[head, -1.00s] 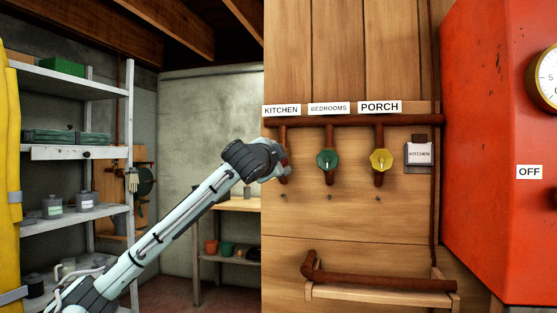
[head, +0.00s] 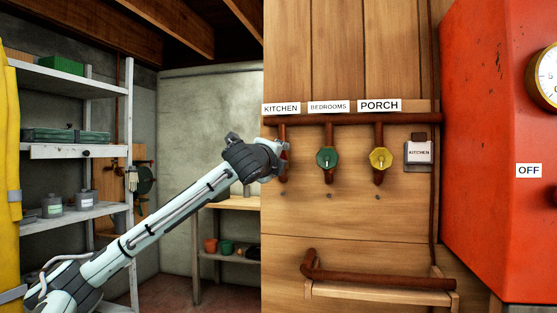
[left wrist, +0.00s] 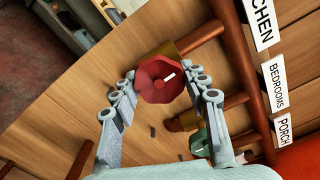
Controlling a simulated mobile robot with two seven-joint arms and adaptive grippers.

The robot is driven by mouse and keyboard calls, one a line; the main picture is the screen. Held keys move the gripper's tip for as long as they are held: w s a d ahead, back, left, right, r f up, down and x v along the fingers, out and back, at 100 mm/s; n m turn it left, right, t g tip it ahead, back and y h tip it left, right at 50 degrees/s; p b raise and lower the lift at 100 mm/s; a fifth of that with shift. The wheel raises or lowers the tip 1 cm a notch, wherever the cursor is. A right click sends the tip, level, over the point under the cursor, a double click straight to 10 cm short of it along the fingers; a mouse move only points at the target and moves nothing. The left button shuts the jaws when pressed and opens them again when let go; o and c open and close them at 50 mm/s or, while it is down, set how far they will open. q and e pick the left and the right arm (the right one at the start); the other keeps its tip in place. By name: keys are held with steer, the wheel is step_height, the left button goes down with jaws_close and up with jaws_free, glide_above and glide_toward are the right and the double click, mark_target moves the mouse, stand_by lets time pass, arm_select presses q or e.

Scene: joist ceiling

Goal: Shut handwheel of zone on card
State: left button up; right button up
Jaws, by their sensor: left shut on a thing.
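The card (head: 418,152) reads KITCHEN and hangs right of the valves in the head view. The KITCHEN label (head: 281,108) is above the left pipe drop. In the left wrist view, the handwheel below the KITCHEN label is red and faceted (left wrist: 158,82), with a white mark on its face. My left gripper (left wrist: 168,88) is shut on this red handwheel, a finger on either side. In the head view my left gripper (head: 279,169) hides the red handwheel. The green BEDROOMS handwheel (head: 327,158) and yellow PORCH handwheel (head: 381,158) stand free. My right gripper is not shown.
A brown header pipe (head: 350,119) runs above the handwheels on a plank wall. A lower pipe and wooden ledge (head: 380,292) jut out below. A large red cabinet (head: 490,120) stands at the right. Shelves (head: 75,152) stand at the left.

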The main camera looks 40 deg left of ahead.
arm_select(q)
steer(key=shift+m, duration=0.5)
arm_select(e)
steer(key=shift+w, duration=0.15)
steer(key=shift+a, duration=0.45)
arm_select(q)
steer(key=o, duration=1.2)
steer(key=shift+s, duration=0.1)
steer(key=v, duration=1.2)
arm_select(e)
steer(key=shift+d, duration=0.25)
arm_select(q)
steer(key=x, duration=1.2)
